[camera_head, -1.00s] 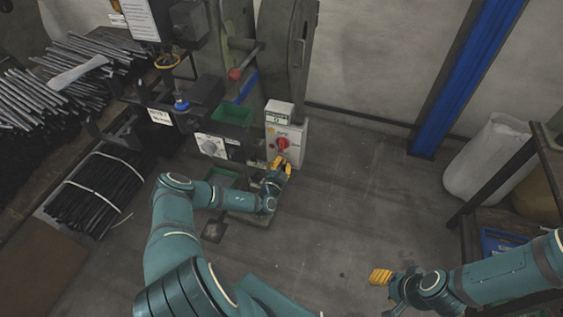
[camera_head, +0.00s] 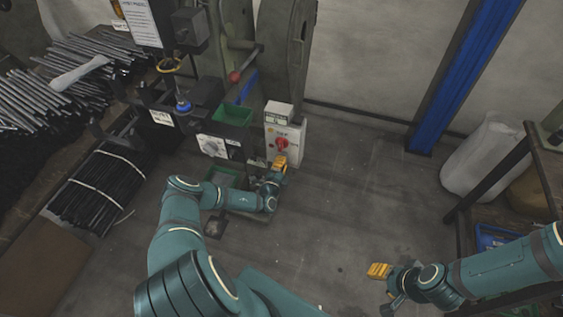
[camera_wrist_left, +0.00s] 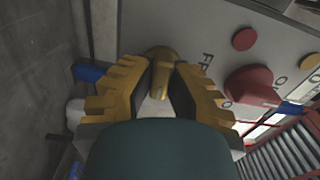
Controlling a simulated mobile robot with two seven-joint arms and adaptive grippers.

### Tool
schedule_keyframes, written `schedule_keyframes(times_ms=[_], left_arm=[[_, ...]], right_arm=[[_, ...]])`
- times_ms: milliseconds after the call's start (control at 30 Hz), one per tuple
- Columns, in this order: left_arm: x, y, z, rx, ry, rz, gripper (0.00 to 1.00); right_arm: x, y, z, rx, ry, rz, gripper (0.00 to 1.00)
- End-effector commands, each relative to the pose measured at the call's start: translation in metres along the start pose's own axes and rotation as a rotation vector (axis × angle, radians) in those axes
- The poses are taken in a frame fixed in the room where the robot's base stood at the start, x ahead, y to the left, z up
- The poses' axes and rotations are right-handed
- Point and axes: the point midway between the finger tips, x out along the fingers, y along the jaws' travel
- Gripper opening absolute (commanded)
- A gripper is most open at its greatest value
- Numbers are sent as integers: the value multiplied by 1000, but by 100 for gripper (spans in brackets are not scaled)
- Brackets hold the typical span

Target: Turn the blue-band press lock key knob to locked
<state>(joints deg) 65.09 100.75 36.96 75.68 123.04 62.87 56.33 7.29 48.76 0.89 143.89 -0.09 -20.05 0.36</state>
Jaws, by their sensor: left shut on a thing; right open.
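The press with the blue band (camera_head: 247,89) stands at the top middle of the head view. Its pale grey control box (camera_head: 297,133) carries a red switch (camera_head: 281,144), which also shows in the wrist view (camera_wrist_left: 250,86). The lock key knob (camera_wrist_left: 160,62) is a brass-yellow knob on the box face in the left wrist view. My left gripper (camera_head: 279,163) is at the lower part of the box, with its yellow fingers (camera_wrist_left: 160,82) shut on the knob's two sides. The lettering by the knob is partly covered. My right gripper (camera_head: 379,271) is open and empty over the floor.
A green bin (camera_head: 232,115) and a white dial plate (camera_head: 212,146) sit left of the box. Bundled black rods (camera_head: 95,190) lie at the left. A shelf rack (camera_head: 541,170) and white sack (camera_head: 492,158) stand at the right. The middle floor is clear.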

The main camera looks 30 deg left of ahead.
Motion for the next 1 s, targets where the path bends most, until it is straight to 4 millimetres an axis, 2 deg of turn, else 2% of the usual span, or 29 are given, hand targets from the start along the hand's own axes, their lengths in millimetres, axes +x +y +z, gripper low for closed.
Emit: schedule_keyframes(times_ms=[300, 733, 767, 800, 833, 1000], left_arm=[[1, -1, 2, 81, -3, -4, 0], [1, -1, 2, 89, -3, -4, 0], [1, -1, 2, 89, -3, -4, 24], [1, -1, 2, 88, -3, -4, 38], [1, -1, 2, 88, -3, -4, 46], [1, -1, 1, 87, -2, -2, 46]], right_arm=[[-3, -1, -2, 1, 4, 0, 47], [-3, -1, -2, 1, 4, 0, 47], [-3, -1, -2, 1, 4, 0, 47], [-3, -1, -2, 1, 4, 0, 47], [-3, -1, -2, 1, 4, 0, 47], [-3, -1, -2, 1, 4, 0, 47]])
